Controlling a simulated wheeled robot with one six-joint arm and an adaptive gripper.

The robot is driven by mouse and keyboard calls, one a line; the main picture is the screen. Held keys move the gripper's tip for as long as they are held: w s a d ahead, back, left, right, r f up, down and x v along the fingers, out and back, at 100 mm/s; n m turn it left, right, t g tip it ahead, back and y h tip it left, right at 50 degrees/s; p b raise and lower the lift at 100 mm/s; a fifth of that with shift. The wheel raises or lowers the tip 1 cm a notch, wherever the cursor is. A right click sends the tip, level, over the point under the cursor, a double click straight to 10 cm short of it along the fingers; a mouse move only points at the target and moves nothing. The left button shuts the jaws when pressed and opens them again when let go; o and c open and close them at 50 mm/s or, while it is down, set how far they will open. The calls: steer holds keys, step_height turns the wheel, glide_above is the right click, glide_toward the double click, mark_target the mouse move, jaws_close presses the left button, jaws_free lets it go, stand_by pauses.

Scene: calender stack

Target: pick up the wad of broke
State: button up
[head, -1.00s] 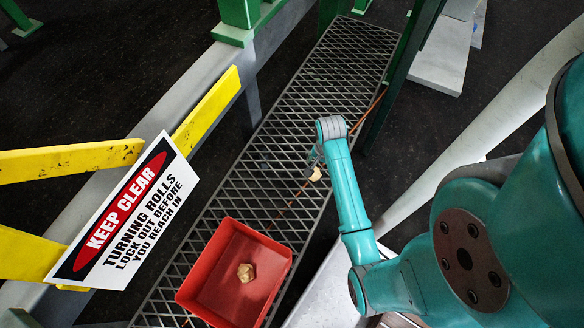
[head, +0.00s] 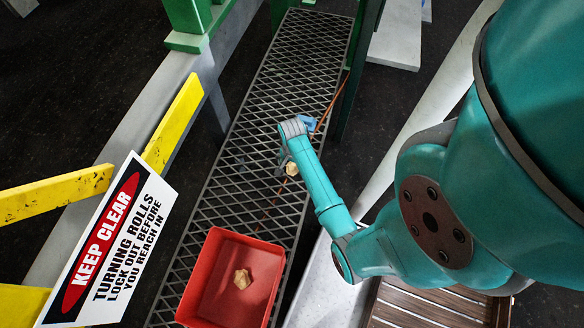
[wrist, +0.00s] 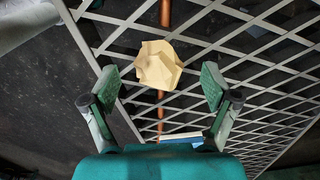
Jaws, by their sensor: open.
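A crumpled tan wad of broke (head: 291,169) lies on the metal grating, beside my gripper (head: 284,162). In the wrist view the wad (wrist: 157,66) sits just beyond and between my two fingertips, over a brown rod or cord. My gripper (wrist: 160,84) is open there, with green pads spread wide on either side and nothing held. A second crumpled tan wad (head: 242,278) lies inside the red tray (head: 213,262) in the head view. My arm partly hides the grating around the gripper.
The grating walkway (head: 285,75) runs up the picture. A thin orange-brown rod (head: 335,100) lies along it. A small blue thing (head: 310,124) is close behind my wrist. A "KEEP CLEAR" sign (head: 108,240) and yellow rails (head: 55,193) stand at left; green posts (head: 188,25) rise behind.

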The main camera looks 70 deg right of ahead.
steer(key=shift+f, duration=0.85)
steer(key=c, duration=1)
step_height(320, 180, up, 10)
steer(key=shift+r, duration=0.1)
